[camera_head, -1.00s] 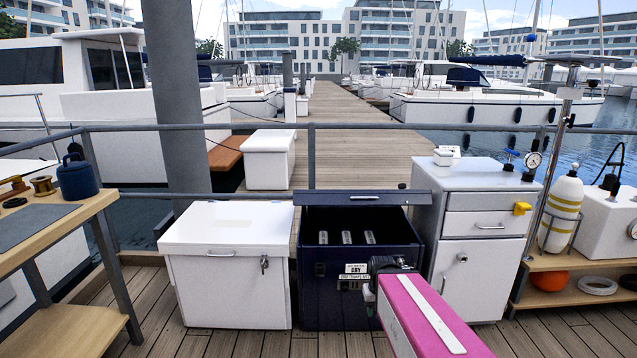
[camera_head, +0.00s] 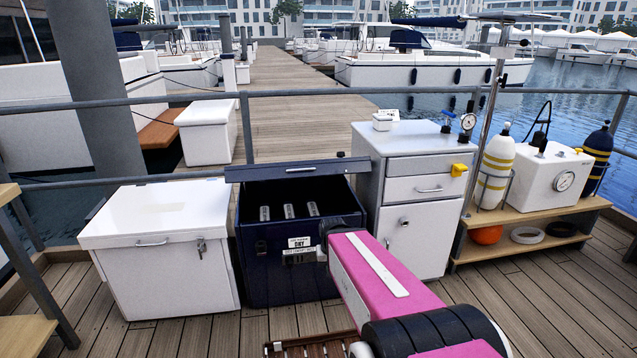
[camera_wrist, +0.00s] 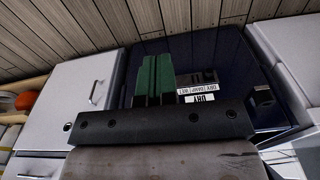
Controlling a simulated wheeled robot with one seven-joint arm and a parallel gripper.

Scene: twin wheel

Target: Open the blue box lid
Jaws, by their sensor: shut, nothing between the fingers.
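The dark blue box (camera_head: 275,272) stands on the deck with a "DRY" label on its front. Its lid (camera_head: 298,169) is raised, seen nearly edge-on at the back, with a handle on it. The dark inside shows below the lid, with three silver upright pieces. My pink arm reaches to the box's right front and hides part of it; my gripper is hidden there. In the wrist view, my gripper (camera_wrist: 155,75) has green fingers, shut and empty, in front of the blue box face (camera_wrist: 225,55). Whether they touch it I cannot tell.
A white chest (camera_head: 165,255) stands left of the box. A grey-white cabinet (camera_head: 412,230) with a yellow part stands close on its right. A shelf (camera_head: 535,238) with bottles is farther right. A railing (camera_head: 330,93) runs behind. Deck in front is mostly free.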

